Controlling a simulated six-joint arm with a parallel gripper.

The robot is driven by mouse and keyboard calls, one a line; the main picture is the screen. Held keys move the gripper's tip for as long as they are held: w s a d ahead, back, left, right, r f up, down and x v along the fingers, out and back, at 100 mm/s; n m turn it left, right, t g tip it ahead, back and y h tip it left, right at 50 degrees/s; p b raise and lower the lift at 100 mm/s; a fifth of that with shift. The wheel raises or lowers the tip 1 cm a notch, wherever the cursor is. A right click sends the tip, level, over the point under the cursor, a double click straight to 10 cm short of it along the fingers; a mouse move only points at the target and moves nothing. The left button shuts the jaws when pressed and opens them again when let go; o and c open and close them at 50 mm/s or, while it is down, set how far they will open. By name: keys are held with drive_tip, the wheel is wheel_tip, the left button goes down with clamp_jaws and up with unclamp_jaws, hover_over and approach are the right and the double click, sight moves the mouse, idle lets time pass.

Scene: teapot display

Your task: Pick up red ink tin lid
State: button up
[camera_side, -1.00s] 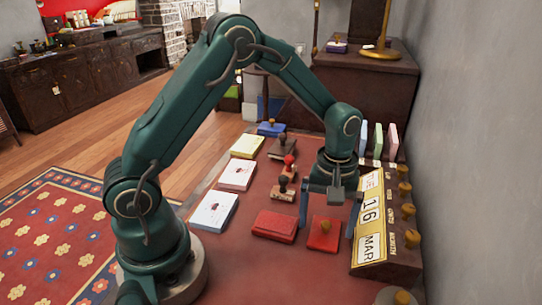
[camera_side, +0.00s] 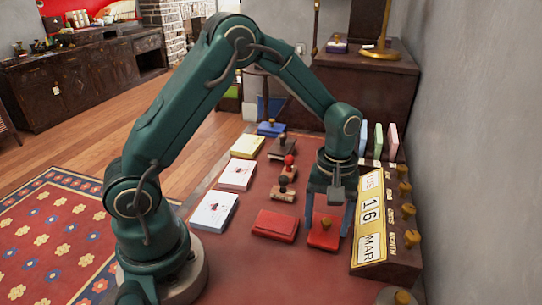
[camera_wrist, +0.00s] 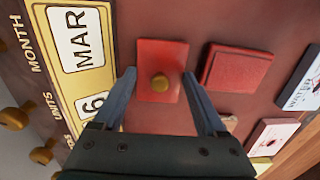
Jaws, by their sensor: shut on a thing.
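The red ink tin lid (camera_side: 322,238) is a flat red square with a brass knob, at table level left of the calendar. In the wrist view the lid (camera_wrist: 160,58) lies between my two blue fingers. My gripper (camera_side: 327,229) is upright above it, shut on its two opposite sides. In the wrist view the tips of my gripper (camera_wrist: 159,77) touch the lid's edges, with the knob between them. A similar red pad, the open ink tin (camera_side: 275,226), lies just left of the lid; it also shows in the wrist view (camera_wrist: 237,71).
Several stamps (camera_side: 287,188) and a row of paper pads (camera_side: 214,211) lie further left on the red desk. A grey wall (camera_side: 475,170) rises at the right.

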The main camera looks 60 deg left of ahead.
drive_tip(key=r, duration=0.2)
drive_tip(key=a+r, duration=0.1)
drive_tip(key=r, duration=0.1)
drive_tip(key=shift+s, duration=0.15)
drive_tip(key=s+a+r, duration=0.4)
drive_tip(key=a+r, duration=0.2)
drive_tip(key=a, duration=0.3)
drive_tip(key=m, duration=1.8)
hover_over(276, 222)
wheel_tip(276, 222, down, 2)
drive_tip(key=shift+f, duration=3.1)
drive_tip(key=shift+f, duration=0.2)
